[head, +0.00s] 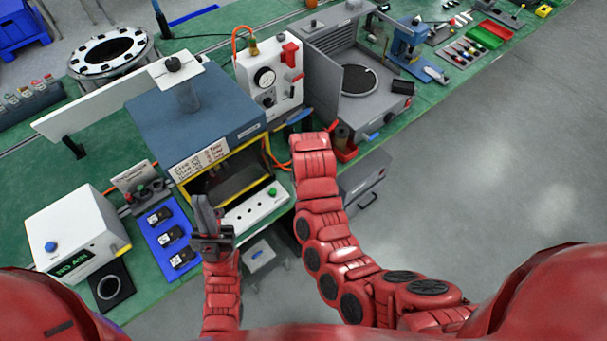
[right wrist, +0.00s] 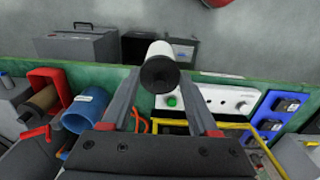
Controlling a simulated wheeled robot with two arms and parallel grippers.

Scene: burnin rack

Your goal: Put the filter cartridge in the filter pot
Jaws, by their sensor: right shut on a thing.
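The filter cartridge (right wrist: 162,68), a white cylinder with a dark end cap, is between the fingers of my right gripper (right wrist: 162,82) in the right wrist view. The gripper is shut on it. A blue cylinder with a white label, which looks like the filter pot (right wrist: 85,110), stands to the left of the cartridge, apart from it. In the head view my right arm hides the right gripper, the cartridge and most of the pot. My left gripper (head: 210,222) is in front of the yellow-edged chamber; its finger gap is unclear.
A red holder (right wrist: 42,78) with a brown cylinder (right wrist: 40,104) stands beside the pot. A white panel with a green button (head: 272,192) and a blue tray (head: 165,232) of dark modules lie near the bench edge. The grey floor (head: 470,170) at right is clear.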

